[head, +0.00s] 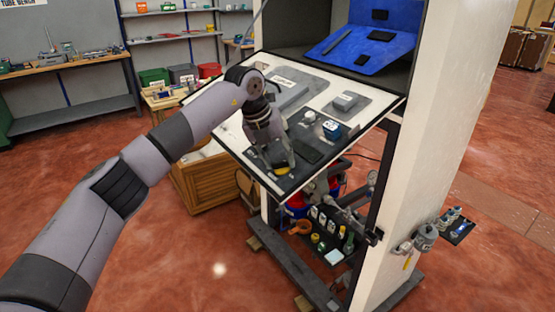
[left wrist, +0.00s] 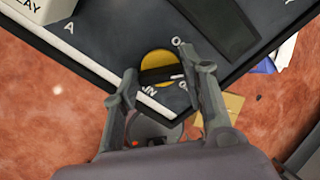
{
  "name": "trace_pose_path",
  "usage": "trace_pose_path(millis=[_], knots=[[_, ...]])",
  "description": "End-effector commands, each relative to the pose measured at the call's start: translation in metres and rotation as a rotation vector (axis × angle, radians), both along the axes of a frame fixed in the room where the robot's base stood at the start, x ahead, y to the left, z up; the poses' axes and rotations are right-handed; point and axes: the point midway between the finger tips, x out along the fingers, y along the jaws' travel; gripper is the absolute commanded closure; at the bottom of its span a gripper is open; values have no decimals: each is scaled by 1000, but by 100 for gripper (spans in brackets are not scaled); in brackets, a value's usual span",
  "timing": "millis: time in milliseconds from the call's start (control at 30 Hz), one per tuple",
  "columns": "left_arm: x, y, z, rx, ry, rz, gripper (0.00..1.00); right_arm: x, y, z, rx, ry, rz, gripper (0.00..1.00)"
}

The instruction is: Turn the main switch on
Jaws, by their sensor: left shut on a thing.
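The main switch is a round yellow dial (left wrist: 158,66) with a dark bar across it, near the lower corner of the dark panel (left wrist: 118,38). A short white mark on the bar points right in the left wrist view. White letters stand around the dial, partly covered by my fingers. In the head view a bit of yellow of the switch (head: 281,171) shows beneath my gripper. My left gripper (head: 280,160) reaches down onto the panel; its fingers (left wrist: 162,75) stand on either side of the dial and are shut on it. My right gripper is in neither view.
The tilted panel's white edge (head: 236,156) runs just beside the switch. A grey box (head: 345,101) and a blue-and-white part (head: 332,129) stand farther up the panel. A white cabinet post (head: 428,130) rises at right. A wooden cabinet (head: 205,184) stands below left.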

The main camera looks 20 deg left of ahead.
Motion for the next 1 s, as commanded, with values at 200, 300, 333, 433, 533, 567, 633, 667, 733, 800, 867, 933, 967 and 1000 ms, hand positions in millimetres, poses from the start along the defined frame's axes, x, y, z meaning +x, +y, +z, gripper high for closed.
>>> trace_pose_path(millis=[200,300,333,433,533,567,633,667,733,800,867,933,967,1000], knots=[[1,0,1,60,-50,-189,88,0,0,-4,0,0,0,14],[1,0,1,88,-73,-276,88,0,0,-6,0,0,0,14],[1,-1,1,96,-79,-302,88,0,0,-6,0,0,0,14],[1,-1,1,124,-100,-391,88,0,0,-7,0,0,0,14],[1,-1,1,152,-122,-477,88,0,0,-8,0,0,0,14],[0,-1,2,160,-128,-502,88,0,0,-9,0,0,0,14],[0,-2,2,179,-142,-559,88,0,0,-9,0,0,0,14],[0,-2,2,186,-148,-582,88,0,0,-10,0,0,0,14],[0,-2,2,202,-161,-635,88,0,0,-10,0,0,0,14],[0,-2,2,217,-173,-683,88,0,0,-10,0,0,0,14],[0,-3,2,229,-182,-720,88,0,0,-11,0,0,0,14],[0,-3,2,241,-193,-758,88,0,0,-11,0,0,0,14],[0,-3,2,246,-196,-772,88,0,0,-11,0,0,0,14],[0,-3,2,251,-201,-790,88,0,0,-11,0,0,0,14]])
